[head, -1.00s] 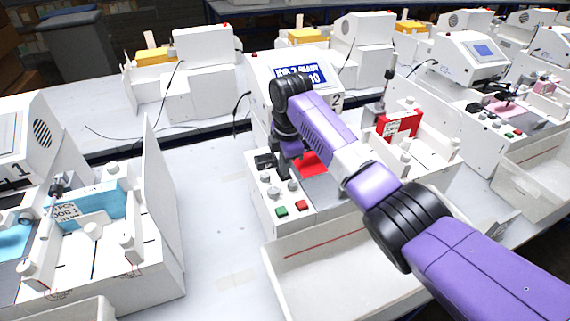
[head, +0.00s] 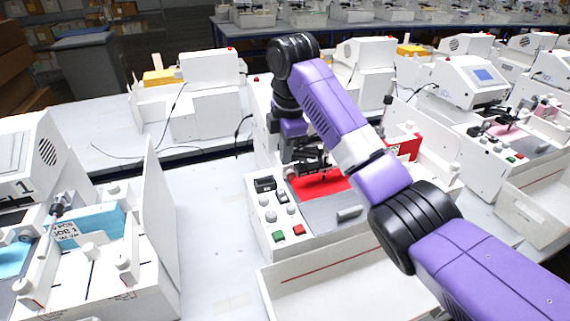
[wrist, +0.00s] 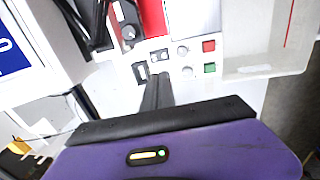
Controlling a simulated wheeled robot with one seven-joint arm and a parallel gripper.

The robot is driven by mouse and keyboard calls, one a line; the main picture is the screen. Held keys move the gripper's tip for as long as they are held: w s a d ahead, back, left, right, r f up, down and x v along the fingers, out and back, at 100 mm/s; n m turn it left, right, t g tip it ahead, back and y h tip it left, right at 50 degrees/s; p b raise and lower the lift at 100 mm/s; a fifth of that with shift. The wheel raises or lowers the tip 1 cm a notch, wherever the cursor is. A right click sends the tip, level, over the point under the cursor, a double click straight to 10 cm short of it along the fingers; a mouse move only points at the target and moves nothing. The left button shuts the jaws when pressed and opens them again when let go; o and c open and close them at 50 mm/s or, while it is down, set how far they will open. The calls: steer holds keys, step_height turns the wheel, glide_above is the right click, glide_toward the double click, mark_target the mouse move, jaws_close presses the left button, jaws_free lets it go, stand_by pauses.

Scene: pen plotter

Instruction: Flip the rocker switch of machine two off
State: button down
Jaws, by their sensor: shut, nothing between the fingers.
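Machine two's control panel (head: 262,222) shows in the middle of the head view. Which way the rocker is tipped is too small to tell. My gripper (wrist: 157,80) is shut and empty. Its fingertips point at the panel and appear just beside the two housings in the wrist view; contact cannot be told.
A green button (head: 278,236), a red button (head: 299,230) and several knobs share the panel. The red plotter bed (head: 318,186) and dark pen carriage are close to its right. A white tray (head: 300,291) stands in front. Machine one is at the left, with clear tabletop (head: 212,225) between.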

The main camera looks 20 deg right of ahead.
mark_target(281, 192)
stand_by(0.3)
steer(key=b, duration=0.5)
steer(key=w+b, duration=0.1)
steer(key=b, duration=0.4)
steer(key=shift+w+d+r, duration=0.15)
steer(key=shift+r, duration=0.15)
steer(key=f, duration=0.4)
steer(key=w+f+p, duration=0.1)
steer(key=f, duration=0.4)
steer(key=w+f, duration=0.1)
steer(key=f, duration=0.4)
steer(key=shift+w+p, duration=0.1)
steer(key=shift+p, duration=0.3)
